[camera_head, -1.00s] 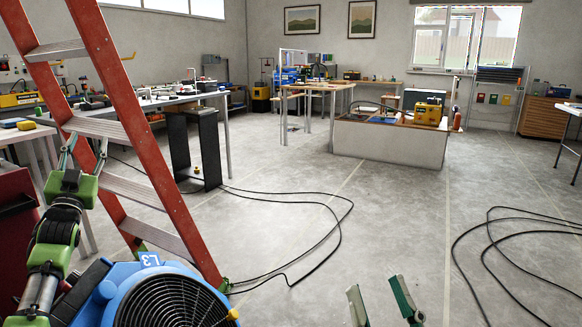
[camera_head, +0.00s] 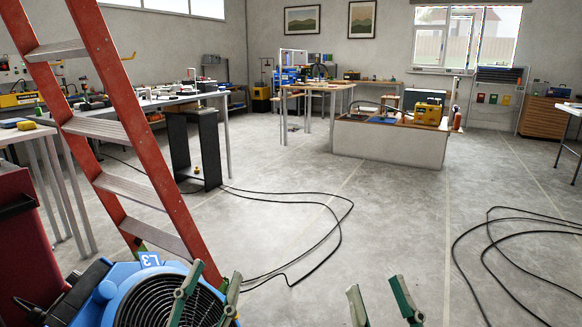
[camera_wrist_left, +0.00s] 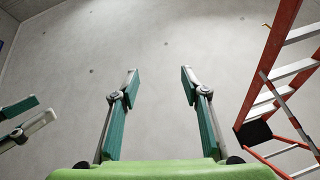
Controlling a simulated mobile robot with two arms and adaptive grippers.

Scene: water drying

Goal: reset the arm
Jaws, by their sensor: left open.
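My left gripper (camera_head: 208,288) is low in the head view, in front of the blue fan (camera_head: 113,296). Its two green-padded fingers stand apart and point up. The left wrist view shows the same fingers (camera_wrist_left: 158,82) open with only a bare grey wall beyond and nothing between them. My right gripper (camera_head: 378,288) shows at the bottom of the head view, right of the left one. Its fingers are apart with bare floor between them. Two finger parts of it also show at the left edge of the left wrist view (camera_wrist_left: 28,118).
A red stepladder (camera_head: 150,165) stands at the left, close behind the fan; it also shows in the left wrist view (camera_wrist_left: 283,40). A dark red cabinet (camera_head: 28,250) is at the lower left. Black cables (camera_head: 335,240) lie on the floor.

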